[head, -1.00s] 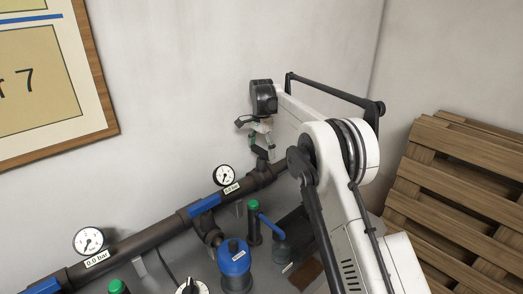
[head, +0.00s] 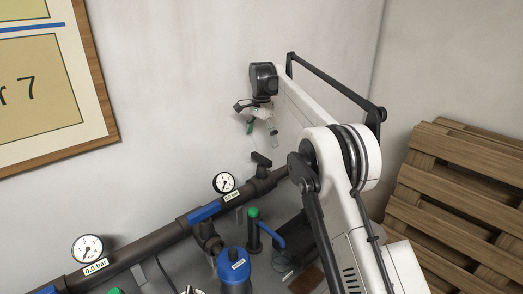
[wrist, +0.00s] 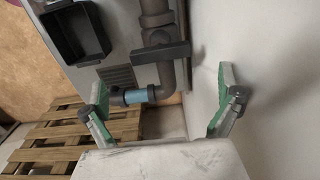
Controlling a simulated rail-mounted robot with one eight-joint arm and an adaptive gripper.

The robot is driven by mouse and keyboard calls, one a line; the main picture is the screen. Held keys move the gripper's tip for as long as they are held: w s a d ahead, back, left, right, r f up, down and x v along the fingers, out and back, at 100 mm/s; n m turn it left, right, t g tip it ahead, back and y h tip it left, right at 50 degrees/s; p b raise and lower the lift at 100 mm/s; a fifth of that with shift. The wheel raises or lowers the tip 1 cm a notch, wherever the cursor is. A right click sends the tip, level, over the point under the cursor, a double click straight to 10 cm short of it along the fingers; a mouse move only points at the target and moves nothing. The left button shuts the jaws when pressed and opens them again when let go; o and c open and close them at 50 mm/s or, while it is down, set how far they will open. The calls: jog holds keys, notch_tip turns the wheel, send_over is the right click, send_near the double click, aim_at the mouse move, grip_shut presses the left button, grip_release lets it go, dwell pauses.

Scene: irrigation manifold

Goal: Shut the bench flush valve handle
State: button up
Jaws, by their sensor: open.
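A dark valve handle (head: 261,160) stands on a short stem on top of the brown pipe, near its right end. In the wrist view the handle (wrist: 160,53) is a flat dark bar lying across the pipe. My gripper (head: 263,124) hangs above the handle near the wall, apart from it. In the wrist view my gripper (wrist: 163,88) has its two green-and-grey fingers spread wide, with nothing between them held. The handle shows beyond the fingertips, between them and slightly above in the picture.
The brown pipe (head: 150,243) carries gauges and blue sleeves. A blue-topped canister (head: 234,263) and green-capped post (head: 253,214) stand in front. A black open box (wrist: 76,35) shows in the wrist view. Wooden pallets (head: 455,205) lean at right. The wall is close behind my gripper.

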jog(key=shift+r, duration=1.9)
jog(key=shift+r, duration=0.1)
jog(key=shift+r+p, duration=1.4)
jog(key=shift+p, duration=0.3)
